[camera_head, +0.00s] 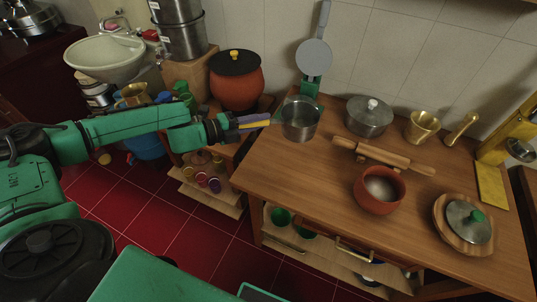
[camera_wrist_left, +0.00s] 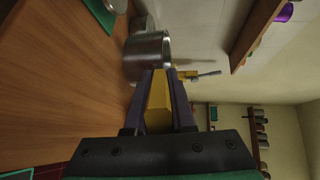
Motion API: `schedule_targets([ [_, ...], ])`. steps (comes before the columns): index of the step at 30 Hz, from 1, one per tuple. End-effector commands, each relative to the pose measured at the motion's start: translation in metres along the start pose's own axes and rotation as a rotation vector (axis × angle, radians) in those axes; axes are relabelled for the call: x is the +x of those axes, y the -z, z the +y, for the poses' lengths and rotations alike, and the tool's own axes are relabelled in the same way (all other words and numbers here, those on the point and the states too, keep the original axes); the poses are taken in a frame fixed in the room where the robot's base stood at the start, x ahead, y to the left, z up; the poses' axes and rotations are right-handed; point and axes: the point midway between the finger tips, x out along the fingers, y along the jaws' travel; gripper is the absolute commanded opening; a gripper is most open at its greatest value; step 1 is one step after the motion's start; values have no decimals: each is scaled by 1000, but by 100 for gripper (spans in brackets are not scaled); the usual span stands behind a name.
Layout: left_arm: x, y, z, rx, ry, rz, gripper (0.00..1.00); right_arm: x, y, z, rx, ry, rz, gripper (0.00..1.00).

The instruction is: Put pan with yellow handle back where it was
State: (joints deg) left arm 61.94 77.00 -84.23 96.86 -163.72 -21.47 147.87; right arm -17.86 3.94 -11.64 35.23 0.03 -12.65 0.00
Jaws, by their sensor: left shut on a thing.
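The pan (camera_head: 301,119) is a small steel pot with a yellow handle (camera_head: 254,119), at the left back corner of the wooden table in the head view. In the left wrist view the pan (camera_wrist_left: 147,55) is straight ahead of the jaws, with its yellow handle (camera_wrist_left: 158,103) between the two fingers. My left gripper (camera_head: 240,122) is shut on that handle from the left side. The pan is at or just above the table top; I cannot tell if it touches. My right gripper is not in view.
A grey flat pan (camera_head: 314,58) stands upright behind, in a green holder (camera_head: 309,87). A lidded pot (camera_head: 369,116), rolling pin (camera_head: 382,156), red bowl (camera_head: 379,190) and brass mortar (camera_head: 422,126) stand to the right. A red pot with black lid (camera_head: 237,86) is at the left.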

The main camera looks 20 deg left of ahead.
Motion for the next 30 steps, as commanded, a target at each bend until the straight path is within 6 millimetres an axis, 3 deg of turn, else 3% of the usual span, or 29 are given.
schedule_targets([
  [1,6,2,28,-4,1,4,0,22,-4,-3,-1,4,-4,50],
  [3,9,3,45,-4,1,3,0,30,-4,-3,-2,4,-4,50],
  [12,18,4,92,-3,2,3,0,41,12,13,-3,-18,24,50],
  [23,20,3,100,1,4,3,0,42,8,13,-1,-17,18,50],
  [24,20,4,101,1,2,2,30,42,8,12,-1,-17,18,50],
  [26,20,3,101,1,2,2,52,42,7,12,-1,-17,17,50],
  [30,19,3,101,1,2,2,52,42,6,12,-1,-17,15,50],
])
